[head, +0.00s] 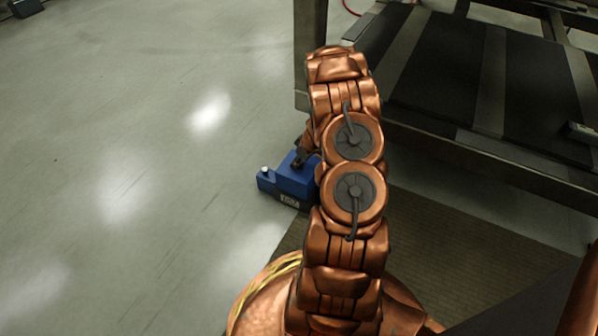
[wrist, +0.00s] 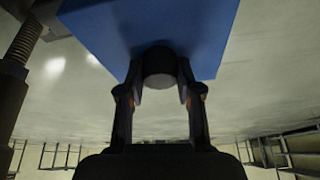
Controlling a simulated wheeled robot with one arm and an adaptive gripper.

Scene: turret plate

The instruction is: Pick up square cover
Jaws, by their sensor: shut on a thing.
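The square cover (head: 298,182) is a blue box-like block with white lettering on its front. It is left of my arm in the head view, and my arm hides its right side. In the wrist view the blue cover (wrist: 190,30) fills the top middle, with a dark round knob (wrist: 159,68) on the face towards my gripper. My gripper (wrist: 157,92) has one finger on each side of this knob and is shut on it. In the head view my gripper (head: 300,158) is partly hidden behind my arm. I cannot tell whether the cover is lifted or resting.
A lower blue part with a white cap (head: 265,171) juts out at the cover's left. A dark threaded rod (wrist: 20,52) stands at the left of the wrist view. A large dark metal frame (head: 470,158) is at the right.

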